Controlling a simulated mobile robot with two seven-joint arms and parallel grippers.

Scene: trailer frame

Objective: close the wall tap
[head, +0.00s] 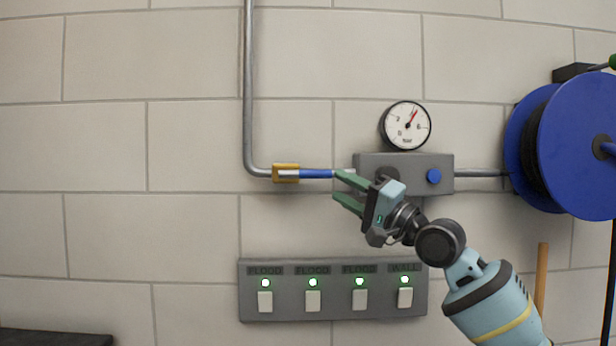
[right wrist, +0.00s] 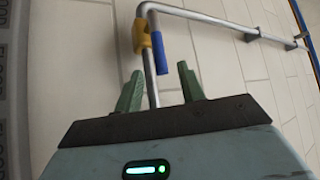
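The wall tap has a brass-yellow body (head: 281,173) on the grey pipe and a blue lever (head: 316,173) that points right, along the pipe. In the right wrist view, the yellow body (right wrist: 141,37) and blue lever (right wrist: 159,53) lie beyond the fingertips, with the lever running alongside the pipe. My right gripper (head: 341,186) has green fingers held apart, just right of the lever's free end and slightly below it. It is open and empty in the right wrist view (right wrist: 160,88). My left gripper is not in view.
A grey box (head: 447,161) with a blue button and a gauge (head: 405,126) above it sits right of the tap. A switch panel (head: 334,313) with lit green lamps is below. A blue hose reel (head: 580,140) stands at right. The wall left of the pipe is clear.

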